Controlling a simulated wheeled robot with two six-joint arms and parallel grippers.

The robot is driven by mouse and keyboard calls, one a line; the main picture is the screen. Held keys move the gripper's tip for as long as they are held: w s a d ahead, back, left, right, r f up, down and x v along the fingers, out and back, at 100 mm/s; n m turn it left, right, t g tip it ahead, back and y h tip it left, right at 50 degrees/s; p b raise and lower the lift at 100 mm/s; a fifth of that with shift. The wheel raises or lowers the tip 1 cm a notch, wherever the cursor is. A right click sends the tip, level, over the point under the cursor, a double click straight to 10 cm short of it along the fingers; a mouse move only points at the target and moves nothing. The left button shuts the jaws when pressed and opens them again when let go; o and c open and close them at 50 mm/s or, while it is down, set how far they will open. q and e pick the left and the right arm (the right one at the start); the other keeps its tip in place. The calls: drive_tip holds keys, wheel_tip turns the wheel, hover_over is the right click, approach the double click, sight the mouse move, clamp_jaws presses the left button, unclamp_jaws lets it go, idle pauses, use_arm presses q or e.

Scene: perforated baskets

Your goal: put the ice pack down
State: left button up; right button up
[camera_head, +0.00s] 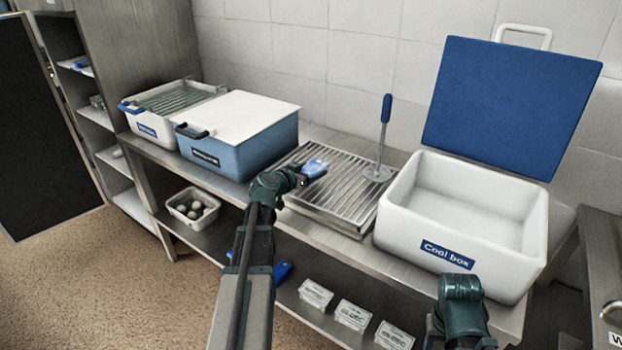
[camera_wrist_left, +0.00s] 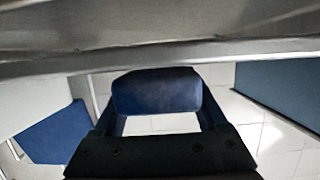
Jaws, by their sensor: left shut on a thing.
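My left gripper (camera_head: 304,176) is shut on a small blue ice pack (camera_head: 315,167) with a pale mark, over the ribbed metal draining rack (camera_head: 340,207). In the left wrist view the dark blue ice pack (camera_wrist_left: 157,92) sits between the fingers, near a metal surface along the top. I cannot tell whether it touches the rack. The white cool box (camera_head: 425,221), labelled "Cool box", stands right of the rack, open, and its inside looks empty. My right gripper (camera_head: 460,288) is low in front of the cool box; its fingertips are hidden.
A blue box with a white lid (camera_head: 245,115) stands left of the rack, beside a white basket box (camera_head: 150,122). A blue-handled tool (camera_head: 385,125) stands upright at the rack's back right. The cool box's blue lid (camera_head: 510,100) is raised. Small labelled boxes (camera_head: 352,314) sit below.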

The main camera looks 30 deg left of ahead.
use_arm(q)
drive_tip(key=shift+f, duration=0.25)
use_arm(e)
drive_tip(key=shift+f, duration=0.3)
use_arm(q)
drive_tip(key=shift+f, duration=0.2)
drive_tip(key=o, duration=1.5)
use_arm(e)
drive_tip(key=shift+f, duration=0.15)
use_arm(q)
drive_tip(key=shift+r, duration=0.1)
drive_tip(key=shift+r, duration=0.2)
drive_tip(key=p+v, duration=0.3)
drive_tip(key=v, duration=0.9)
drive_tip(key=shift+f+p, duration=0.1)
drive_tip(key=shift+p, duration=0.25)
use_arm(e)
wheel_tip(320, 180, up, 4)
drive_tip(key=shift+f, duration=0.1)
